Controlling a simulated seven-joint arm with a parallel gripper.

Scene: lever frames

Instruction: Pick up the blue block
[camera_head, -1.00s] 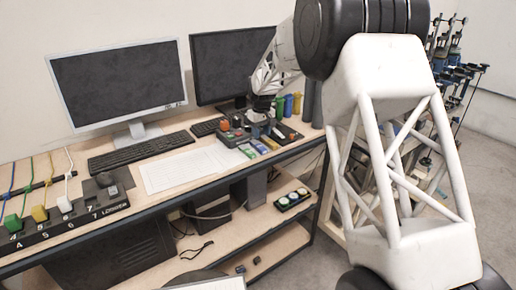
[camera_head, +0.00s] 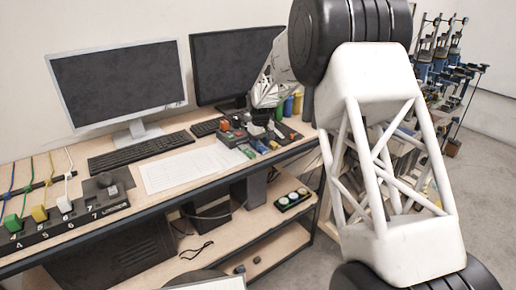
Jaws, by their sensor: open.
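My gripper (camera_head: 267,127) hangs low over a cluster of small blocks at the right end of the desk. It is open, and its fingers are small and partly merge with the things behind them. A small blue block (camera_head: 259,146) appears to lie at the front edge of the cluster, just in front of and below my gripper. I cannot tell whether the fingers touch anything. A green block (camera_head: 245,151) lies to its left.
A red-orange piece (camera_head: 224,126) stands left of my gripper, and blue (camera_head: 288,105) and yellow (camera_head: 297,103) cylinders stand behind it. Two monitors (camera_head: 120,82) and a keyboard (camera_head: 140,151) fill the desk's back. White paper (camera_head: 185,168) lies left of the cluster.

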